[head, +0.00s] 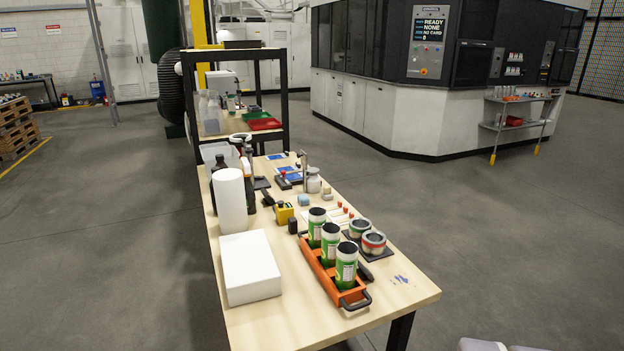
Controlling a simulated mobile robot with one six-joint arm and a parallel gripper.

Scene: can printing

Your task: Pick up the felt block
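No block is plainly marked as felt, and I cannot tell which one it is. The small blocks on the wooden table (384,314) are a light blue one (303,200), a beige one (327,194) and a dark upright one (292,226). The light blue and beige ones sit near the table's middle, close to a white jar (313,183). The dark one stands left of the green cans. My gripper is not in view. Pale grey rounded shapes at the bottom right edge may be part of my own body.
An orange carrier (317,264) holds three green cans (346,266) at the table's near end. Two tins (373,243) stand right of it. A white box (250,267) and white roll (230,201) line the left side. Open floor lies right of the table.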

